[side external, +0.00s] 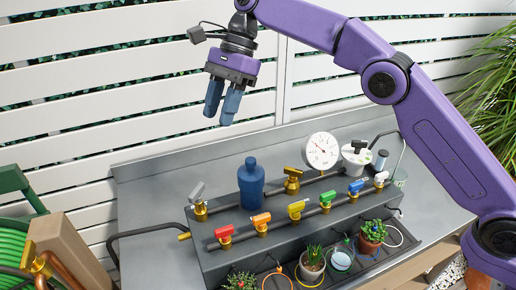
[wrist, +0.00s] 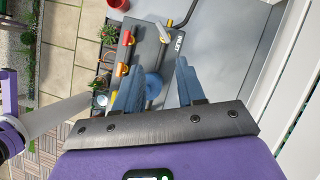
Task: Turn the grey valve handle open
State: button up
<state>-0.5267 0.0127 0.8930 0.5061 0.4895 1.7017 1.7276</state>
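In the wrist view, a pale grey handle (wrist: 162,33) appears beyond my fingertips. My gripper (side external: 220,112) hangs in the air above the bench, well above the handle and apart from it. Its two blue fingers point down. The wrist view shows the fingers (wrist: 160,62) spread with nothing between them.
A blue bottle-shaped body (side external: 251,183) stands right of the grey handle. Several coloured handles, including a red one (side external: 239,229), line the lower pipe in front. A white gauge (side external: 321,150) stands at the back. Potted plants (side external: 312,258) stand along the front. The grey bench (side external: 150,195) is bare at left.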

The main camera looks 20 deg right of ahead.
aim_at(197, 190)
jog(key=shift+t+h, duration=0.4)
jog(key=shift+h, duration=0.1)
jog(key=x, duration=1.1)
jog(key=a+x, duration=0.1)
jog(key=x, duration=0.5)
jog(key=shift+s+a+r, duration=0.15)
jog(key=shift+s+r, duration=0.1)
jog(key=shift+s, duration=0.1)
jog(key=v, duration=1.8)
jog(key=s+d+f+n, duration=0.1)
jog(key=s+n, duration=0.1)
jog(key=s, duration=0.4)
jog(key=s+d+f+n+g, duration=0.1)
jog(key=s+d+f+n, duration=0.1)
jog(key=s, duration=0.4)
jog(key=shift+s+d+f+h, duration=0.15)
jog(key=shift+s+d+h, duration=0.1)
jog(key=shift+h, duration=0.15)
